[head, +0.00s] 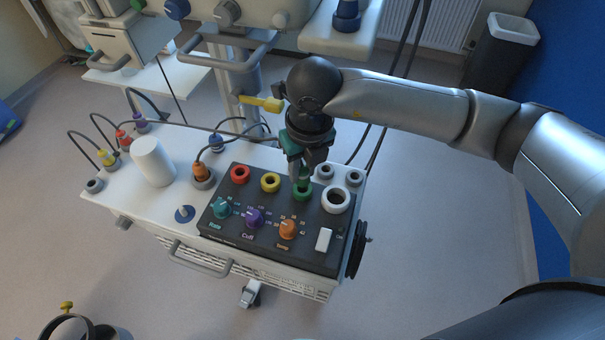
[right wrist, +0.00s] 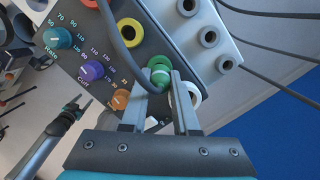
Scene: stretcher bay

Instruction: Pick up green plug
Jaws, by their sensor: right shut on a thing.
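The green plug (right wrist: 160,73) is between the fingers of my right gripper (head: 304,176), which is shut on it. The right wrist view shows the two fingers (right wrist: 157,100) on either side of it, with a dark cable looping from it. The plug is at the green socket (head: 303,194) on the dark panel. I cannot tell whether it is seated or just above. My left gripper (right wrist: 80,104) appears small at the lower left of the right wrist view; its opening is unclear. It is not seen in the head view.
The dark panel (head: 225,235) has red (head: 240,174) and yellow (head: 270,182) sockets, a white ring socket (head: 336,199) and several knobs. A white cylinder (head: 153,161) and an orange plug (head: 201,172) stand to the left. A yellow lever (head: 262,103) is close by my right wrist.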

